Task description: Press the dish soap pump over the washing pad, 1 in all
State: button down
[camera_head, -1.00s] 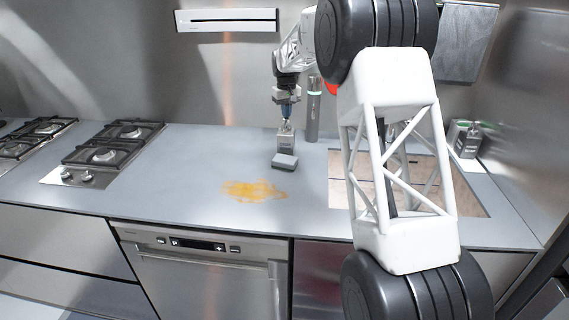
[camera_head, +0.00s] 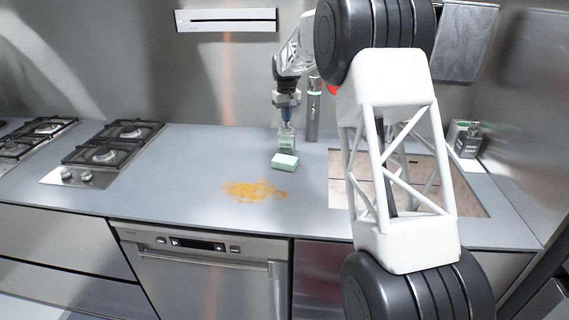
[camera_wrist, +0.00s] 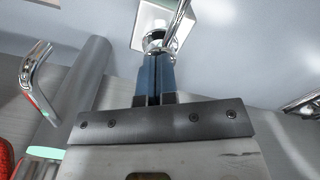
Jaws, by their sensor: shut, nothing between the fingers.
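The dish soap bottle (camera_head: 286,140) stands upright on the counter, pale green with a pump on top. The washing pad (camera_head: 285,161), a pale green and white block, lies just in front of it. My gripper (camera_head: 286,118) points down directly above the bottle, its blue fingers shut with nothing between them. In the wrist view, the fingertips (camera_wrist: 155,56) are at the chrome pump head (camera_wrist: 154,41) and seem to touch it. They hide part of the pump, so I cannot tell how far it is pressed down.
An orange stain (camera_head: 254,191) spreads on the counter in front of the pad. A grey cylinder (camera_head: 313,115) stands close to the right of the bottle.

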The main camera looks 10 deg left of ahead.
jog(key=shift+r, duration=1.65)
jog(key=shift+r, duration=0.15)
jog(key=shift+r, duration=2.9)
